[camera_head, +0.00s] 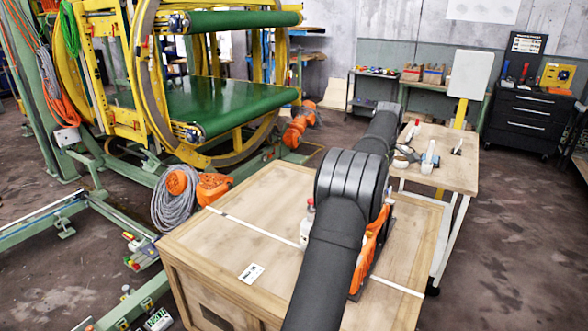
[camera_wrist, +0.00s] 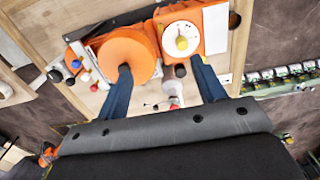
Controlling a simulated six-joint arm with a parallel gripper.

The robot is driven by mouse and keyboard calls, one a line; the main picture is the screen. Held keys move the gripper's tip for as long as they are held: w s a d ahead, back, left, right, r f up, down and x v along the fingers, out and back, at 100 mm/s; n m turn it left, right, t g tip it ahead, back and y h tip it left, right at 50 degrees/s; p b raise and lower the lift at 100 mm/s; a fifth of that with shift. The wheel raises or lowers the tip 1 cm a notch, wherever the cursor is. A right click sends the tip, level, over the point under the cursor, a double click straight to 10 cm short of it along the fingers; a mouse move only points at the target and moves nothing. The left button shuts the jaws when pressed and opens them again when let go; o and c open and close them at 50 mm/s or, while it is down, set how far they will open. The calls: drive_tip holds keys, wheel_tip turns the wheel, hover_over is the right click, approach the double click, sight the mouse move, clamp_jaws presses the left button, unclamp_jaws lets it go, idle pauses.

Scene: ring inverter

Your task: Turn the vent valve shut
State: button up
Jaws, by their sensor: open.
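An orange machine (camera_wrist: 210,28) fills the upper middle of the wrist view. It carries a large orange disc (camera_wrist: 126,52) and a white dial with a yellow centre (camera_wrist: 182,39). Small knobs, including a red one (camera_wrist: 86,77) and a dark one (camera_wrist: 55,76), sit at its left. I cannot tell which part is the vent valve. My gripper (camera_wrist: 160,64) is open, its blue fingers apart. One fingertip overlaps the disc's lower edge, the other lies below the dial; contact is unclear. In the head view, my arm partly hides the orange machine (camera_head: 371,246) and the gripper cannot be made out.
The machine stands on a wooden crate (camera_head: 250,215) with a white strap. A white bottle (camera_head: 307,222) stands left of my arm. A wooden side table (camera_head: 455,170) with small items is behind right. A yellow ring frame with green belts (camera_head: 190,85) stands at left.

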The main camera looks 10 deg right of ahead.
drive_tip(key=c, duration=0.4)
drive_tip(key=shift+f, duration=0.2)
drive_tip(key=c, duration=0.3)
wheel_tip(320, 180, down, 17)
drive_tip(key=shift+r, duration=0.1)
drive_tip(key=shift+c, duration=1.1)
clamp_jaws()
